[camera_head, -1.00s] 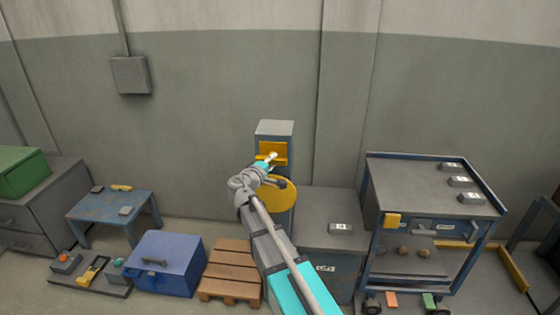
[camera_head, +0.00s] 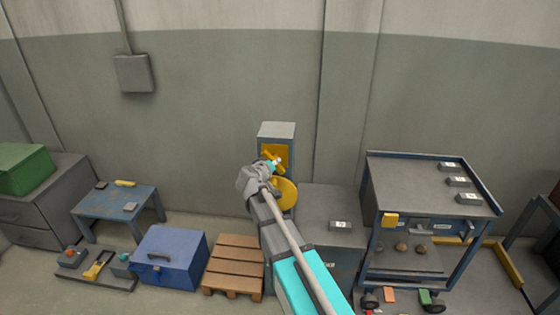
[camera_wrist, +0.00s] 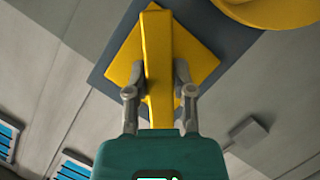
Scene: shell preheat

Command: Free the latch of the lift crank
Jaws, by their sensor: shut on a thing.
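A grey post (camera_head: 277,130) against the wall carries a yellow plate (camera_head: 283,150). A yellow latch lever (camera_wrist: 157,40) lies across this plate (camera_wrist: 125,60). My gripper (camera_wrist: 158,75) has one finger on each side of the lever and is shut on it. In the head view, my gripper (camera_head: 273,165) is at the front of the post, and the lever looks tilted. A yellow disc (camera_head: 287,193), likely the crank wheel, is below the plate, partly hidden by my arm. Its edge (camera_wrist: 275,10) shows at the top right in the wrist view.
A grey cabinet (camera_head: 325,205) and a blue cart (camera_head: 425,185) stand right of the post. A wooden pallet (camera_head: 234,262), a blue box (camera_head: 168,258) and a low blue table (camera_head: 115,203) are to the left. Bare wall is above the post.

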